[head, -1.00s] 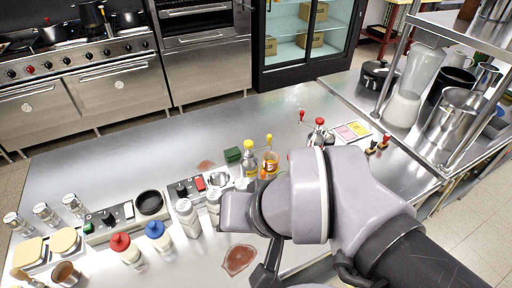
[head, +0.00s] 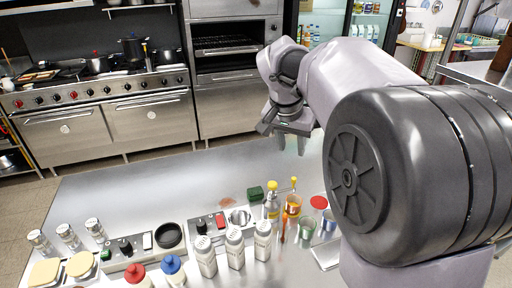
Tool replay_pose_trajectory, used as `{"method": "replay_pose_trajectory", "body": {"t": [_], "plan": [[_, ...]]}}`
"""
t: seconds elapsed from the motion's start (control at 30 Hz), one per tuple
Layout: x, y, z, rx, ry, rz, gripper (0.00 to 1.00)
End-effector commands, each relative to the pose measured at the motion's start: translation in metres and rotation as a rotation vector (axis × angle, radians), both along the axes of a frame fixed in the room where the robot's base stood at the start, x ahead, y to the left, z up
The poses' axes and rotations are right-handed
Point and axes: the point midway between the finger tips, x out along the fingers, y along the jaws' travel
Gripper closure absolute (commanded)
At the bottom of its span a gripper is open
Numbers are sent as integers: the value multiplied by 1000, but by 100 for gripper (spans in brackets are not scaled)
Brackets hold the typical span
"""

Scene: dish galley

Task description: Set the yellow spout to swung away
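A small yellow-tipped part (head: 294,181) stands up on a thin stem behind an orange-labelled jar on the steel counter; it may be the yellow spout, but it is too small to tell how it is turned. A bottle with a yellow cap (head: 271,206) stands just left of it. My gripper (head: 291,144) hangs in the air above and behind these, fingers pointing down with a gap between them. It looks open and empty, and it touches nothing that I can see. My arm hides the right part of the counter.
Several white shakers (head: 235,248), a green sponge (head: 256,193), a control box with a red switch (head: 208,224) and an orange-labelled jar (head: 293,205) crowd the front of the counter. The counter's back left (head: 140,190) is clear. A stove (head: 100,95) stands beyond.

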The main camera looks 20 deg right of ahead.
Motion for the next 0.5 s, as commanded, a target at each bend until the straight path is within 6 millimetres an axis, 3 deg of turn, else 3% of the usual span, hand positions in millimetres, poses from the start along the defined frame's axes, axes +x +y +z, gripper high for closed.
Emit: {"method": "replay_pose_trajectory", "body": {"t": [0.3, 0.5], "plan": [[22, -23, -88, 1, 3, 3, 63], [36, -37, -135, 2, 1, 4, 63]]}}
